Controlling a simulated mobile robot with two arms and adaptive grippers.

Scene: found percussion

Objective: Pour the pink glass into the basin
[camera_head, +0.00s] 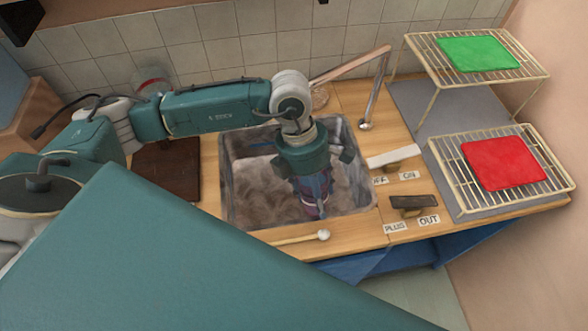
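My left gripper (312,188) points down into the grey metal basin (228,185), its arm coming in from the left. A small purple-pink thing (313,211) shows at its fingertips, low in the basin. It may be the pink glass, but the fingers cover most of it. I cannot tell whether they are closed on it. The basin's bottom looks brownish and mottled, and I cannot tell whether it holds water. My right gripper is not in view.
A mallet (300,238) lies along the basin's front edge. A faucet (372,100) stands behind. Wire racks carry a green pad (477,53) and a red pad (502,163). A dark board (168,170) lies left.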

